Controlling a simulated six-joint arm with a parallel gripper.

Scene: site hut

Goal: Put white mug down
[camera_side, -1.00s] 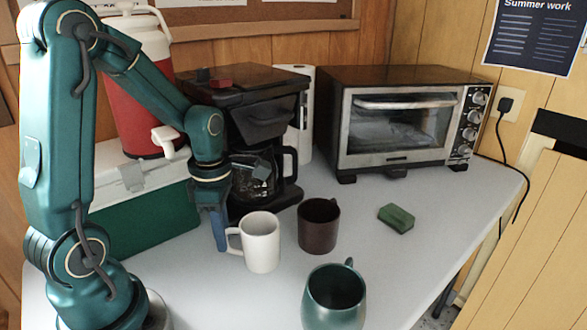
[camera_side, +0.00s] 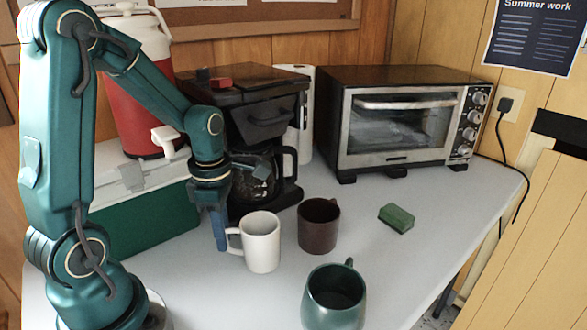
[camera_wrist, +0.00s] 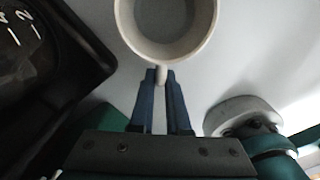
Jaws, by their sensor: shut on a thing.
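The white mug (camera_side: 262,243) is upright at the middle of the table, with its handle toward my gripper. It also shows from above in the wrist view (camera_wrist: 125,18), and its inside looks empty. My gripper (camera_side: 221,236) points down at the mug's left side. In the wrist view my gripper (camera_wrist: 160,78) has its two blue fingers closed on the mug's handle. The mug's base appears to be at the table top, but I cannot tell whether it touches.
A dark brown mug (camera_side: 319,228) stands close to the right of the white mug. A green mug (camera_side: 335,308) stands in front. A green sponge (camera_side: 396,218) lies to the right. The coffee maker (camera_side: 262,110) is close behind, and a toaster oven (camera_side: 395,125) stands at the back.

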